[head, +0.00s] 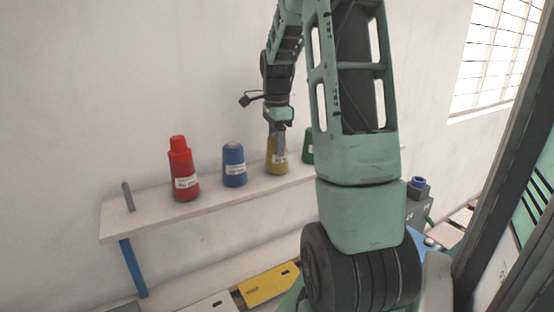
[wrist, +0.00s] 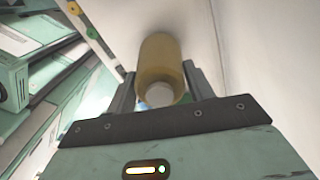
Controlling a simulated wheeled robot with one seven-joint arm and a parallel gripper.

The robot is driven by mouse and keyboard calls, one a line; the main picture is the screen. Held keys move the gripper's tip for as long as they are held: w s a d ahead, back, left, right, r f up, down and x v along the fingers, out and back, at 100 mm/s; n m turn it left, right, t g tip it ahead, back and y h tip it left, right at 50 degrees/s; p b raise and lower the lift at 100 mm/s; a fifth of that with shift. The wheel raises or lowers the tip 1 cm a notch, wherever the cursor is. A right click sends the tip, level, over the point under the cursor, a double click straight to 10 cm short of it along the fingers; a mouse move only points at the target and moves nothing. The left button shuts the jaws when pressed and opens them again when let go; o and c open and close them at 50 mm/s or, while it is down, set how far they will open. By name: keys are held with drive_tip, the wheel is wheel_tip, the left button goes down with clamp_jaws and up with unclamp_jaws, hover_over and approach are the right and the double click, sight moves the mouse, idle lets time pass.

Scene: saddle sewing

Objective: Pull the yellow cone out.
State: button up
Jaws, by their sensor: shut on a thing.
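The yellow cone (head: 275,162) stands on a pale wall shelf, between a blue cone and a green cone. My gripper (head: 277,148) reaches down onto it from above. In the wrist view the yellow cone (wrist: 160,67) lies between the two fingers of my gripper (wrist: 158,82), which are shut on it, one on each side. The pale round end of the cone faces the wrist camera. I cannot tell from these views whether its base touches the shelf.
A green cone (head: 308,147) is close on the right, partly hidden by my arm. A grey peg (head: 128,197) stands at the shelf's left end. The wall is right behind.

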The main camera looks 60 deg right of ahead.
drive_tip(key=shift+r, duration=0.15)
drive_tip(key=shift+r+p, duration=3.55)
drive_tip(key=shift+r, duration=0.65)
wheel_tip(320, 180, up, 2)
drive_tip(key=shift+r+p, duration=0.25)
drive_tip(key=shift+p, duration=0.85)
drive_tip(key=shift+r, duration=0.75)
